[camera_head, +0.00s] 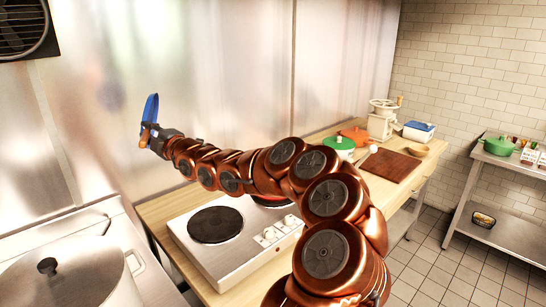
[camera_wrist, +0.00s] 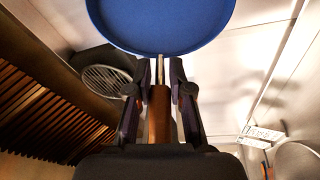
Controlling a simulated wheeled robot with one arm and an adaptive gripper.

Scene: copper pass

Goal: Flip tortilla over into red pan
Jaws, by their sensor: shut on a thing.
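A blue pan (camera_head: 151,109) is raised at the left, seen almost edge-on and standing nearly upright. In the wrist view the blue pan (camera_wrist: 160,25) shows as a broad plain blue disc at the top. My gripper (camera_head: 155,139) is shut on its brown handle (camera_wrist: 159,115), which runs between the fingers (camera_wrist: 160,98). A red pan (camera_head: 271,201) sits on the rear burner of the hot plate, mostly hidden behind my arm; only a sliver of red shows. I see no tortilla in either view.
The white two-burner hot plate (camera_head: 237,257) has a bare dark front burner (camera_head: 215,225). A lidded pot (camera_head: 68,272) stands at the lower left. On the wooden counter are a green-lidded pot (camera_head: 339,144), a cutting board (camera_head: 391,165) and a grinder (camera_head: 383,121). A metal wall is behind.

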